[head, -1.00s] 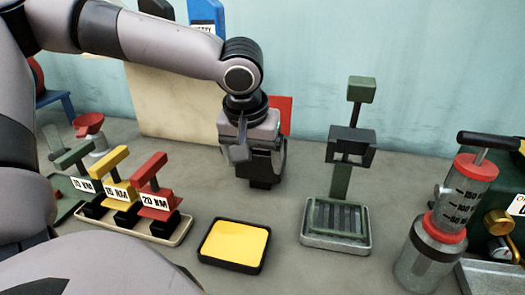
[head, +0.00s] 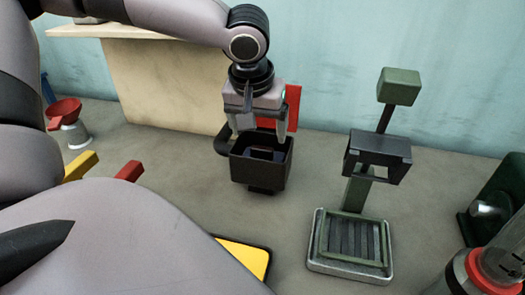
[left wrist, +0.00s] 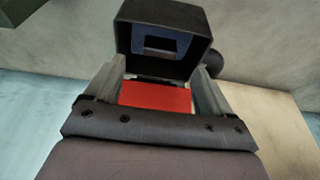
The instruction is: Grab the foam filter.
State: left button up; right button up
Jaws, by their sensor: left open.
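My left gripper (head: 259,128) is open above a black open-topped box (head: 262,165), its two fingers spread over the box's rim. In the left wrist view the box (left wrist: 130,35) shows a blue, frame-like piece (left wrist: 185,47) inside. A red panel (head: 292,106) stands upright behind the box; in the left wrist view it (left wrist: 155,97) shows between the spread fingers. I cannot tell for sure which piece is the foam filter. A yellow pad (head: 240,257) in a black tray is partly hidden by my arm. My right gripper is not in view.
A green stand with a slatted tray (head: 314,245) is right of the box. A glass-and-red cylinder (head: 480,270) is at the lower right. A red funnel (head: 63,108) stands far left. A beige board (head: 165,85) leans at the back. Bare table lies around the box.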

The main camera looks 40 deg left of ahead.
aim_at(262, 148)
pick_arm(q)
jog(key=x, duration=0.5)
jog(key=shift+w+a+f, duration=0.1)
jog(key=shift+w+f, duration=0.05)
jog(key=shift+f, duration=0.2)
jog(key=c, duration=1.4)
jog(key=shift+r, duration=0.1)
